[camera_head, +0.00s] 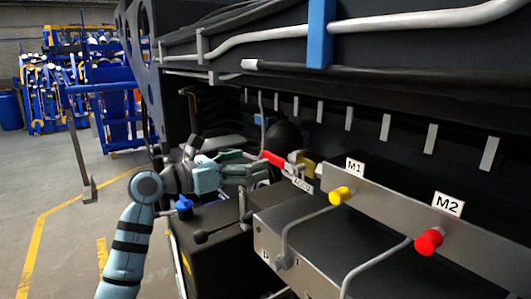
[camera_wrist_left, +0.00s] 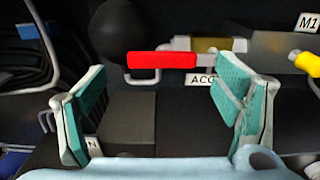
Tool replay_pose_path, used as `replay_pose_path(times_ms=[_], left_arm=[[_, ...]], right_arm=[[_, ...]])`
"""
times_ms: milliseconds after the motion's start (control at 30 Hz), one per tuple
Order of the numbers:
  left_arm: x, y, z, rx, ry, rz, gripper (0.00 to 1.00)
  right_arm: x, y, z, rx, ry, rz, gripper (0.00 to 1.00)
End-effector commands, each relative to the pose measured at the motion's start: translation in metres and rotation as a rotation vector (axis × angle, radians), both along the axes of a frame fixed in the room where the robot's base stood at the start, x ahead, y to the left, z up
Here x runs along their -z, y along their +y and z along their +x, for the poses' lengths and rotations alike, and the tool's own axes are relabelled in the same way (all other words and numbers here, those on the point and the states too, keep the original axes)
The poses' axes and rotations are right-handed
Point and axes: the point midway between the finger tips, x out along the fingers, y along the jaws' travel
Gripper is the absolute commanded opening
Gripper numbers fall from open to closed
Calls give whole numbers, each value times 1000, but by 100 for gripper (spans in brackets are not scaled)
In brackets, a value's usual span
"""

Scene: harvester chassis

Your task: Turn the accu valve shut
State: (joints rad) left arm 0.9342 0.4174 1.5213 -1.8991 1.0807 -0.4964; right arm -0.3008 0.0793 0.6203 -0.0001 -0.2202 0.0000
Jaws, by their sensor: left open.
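The accu valve has a red lever handle (camera_head: 273,159) and a brass-coloured body (camera_head: 307,161), with an ACCU label (camera_head: 302,185) below. In the left wrist view the red handle (camera_wrist_left: 162,60) lies level, to the left of the brass body (camera_wrist_left: 222,45). My left gripper (camera_head: 260,166) is open and points at the handle from the left. In the left wrist view its fingers (camera_wrist_left: 160,90) stand wide apart, one to each side, with the handle beyond them and between them in the picture. Nothing is held. Whether a finger touches the handle I cannot tell. My right gripper is out of view.
A yellow knob (camera_head: 341,195) by label M1 and a red knob (camera_head: 429,241) by label M2 sit on the metal block to the right. A dark ball-shaped tank (camera_head: 284,138) is behind the handle. A black lever (camera_head: 215,232) sticks out below the gripper.

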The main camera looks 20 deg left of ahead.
Motion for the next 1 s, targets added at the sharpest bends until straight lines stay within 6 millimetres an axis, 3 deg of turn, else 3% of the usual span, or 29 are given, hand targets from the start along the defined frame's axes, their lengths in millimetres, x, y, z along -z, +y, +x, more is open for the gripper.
replay_pose_path(times_ms=[200,533,900,1000], left_arm=[[-1,-28,34,1,1,-4,83],[1,-34,41,0,1,-2,83],[0,-33,41,-1,0,-4,26],[0,-33,41,-2,-1,-3,25]], right_arm=[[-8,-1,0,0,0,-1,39],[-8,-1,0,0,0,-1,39],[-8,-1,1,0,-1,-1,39],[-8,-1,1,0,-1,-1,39]])
